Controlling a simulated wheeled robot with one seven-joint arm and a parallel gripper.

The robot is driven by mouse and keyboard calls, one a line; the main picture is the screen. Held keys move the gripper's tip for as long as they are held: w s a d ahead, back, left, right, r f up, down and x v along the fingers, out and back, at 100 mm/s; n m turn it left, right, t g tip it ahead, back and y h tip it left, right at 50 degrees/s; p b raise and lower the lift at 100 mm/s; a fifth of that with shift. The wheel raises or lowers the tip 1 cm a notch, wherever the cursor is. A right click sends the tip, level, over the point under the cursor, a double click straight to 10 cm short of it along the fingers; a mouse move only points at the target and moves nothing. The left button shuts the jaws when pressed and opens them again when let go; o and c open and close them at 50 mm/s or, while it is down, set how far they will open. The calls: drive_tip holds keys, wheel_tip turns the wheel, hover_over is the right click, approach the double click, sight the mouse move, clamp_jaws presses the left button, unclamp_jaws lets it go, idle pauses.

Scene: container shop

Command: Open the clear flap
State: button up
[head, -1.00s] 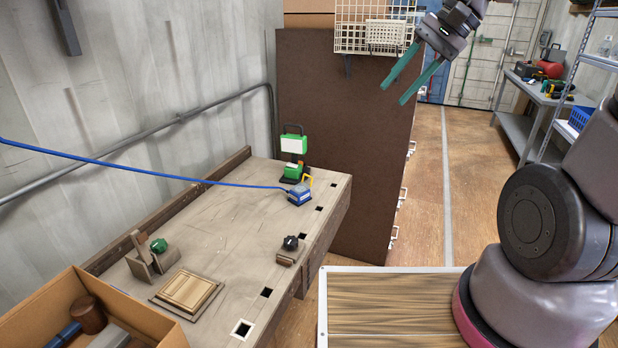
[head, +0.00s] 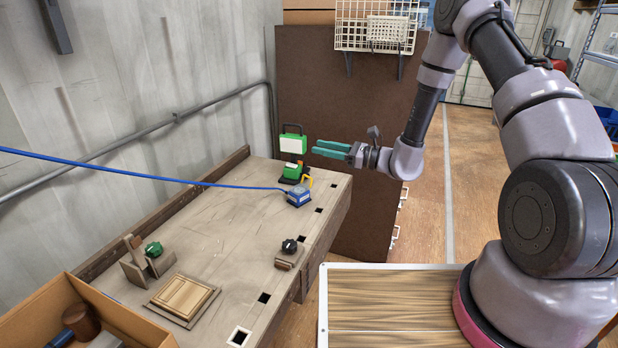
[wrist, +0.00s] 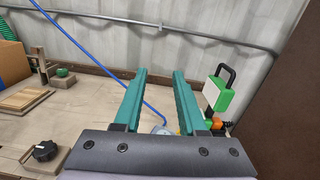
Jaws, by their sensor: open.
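I cannot make out a clear flap in either view. My gripper (head: 316,147) is open and empty, level with the top of the green and white device (head: 294,144) at the far end of the workbench, with its fingers pointing left towards it. In the wrist view my gripper (wrist: 160,75) has its fingers apart, with the green and white device (wrist: 218,95) just to their right. A blue tool (head: 299,195) with a yellow part and a blue hose stands in front of the device; my fingers partly hide it in the wrist view.
The workbench (head: 225,225) holds a wooden panel (head: 183,296), a green knob (head: 153,249) on a wooden block and a black knob (head: 289,246). A cardboard box (head: 120,317) is at the near left. A tall brown cabinet (head: 330,100) stands behind. The bench middle is clear.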

sight(309, 177)
drive_tip(key=w+d+f+m+t+h, duration=0.1)
drive_tip(key=f+m+t, duration=0.1)
drive_tip(key=f, duration=0.3)
drive_tip(key=w+d+f+m+t+h, duration=0.1)
drive_tip(key=f+m+t, duration=0.1)
drive_tip(key=f, duration=0.3)
drive_tip(key=d+f+m+t+h, duration=0.1)
drive_tip(key=f+m+t+h, duration=0.1)
drive_tip(key=f, duration=0.4)
drive_tip(key=shift+w+f+m, duration=0.1)
drive_tip(key=shift+w+m, duration=0.3)
drive_tip(key=shift+m, duration=0.5)
drive_tip(key=x, duration=1)
drive_tip(key=shift+w+a, duration=0.15)
drive_tip(key=shift+w, duration=0.15)
clamp_jaws()
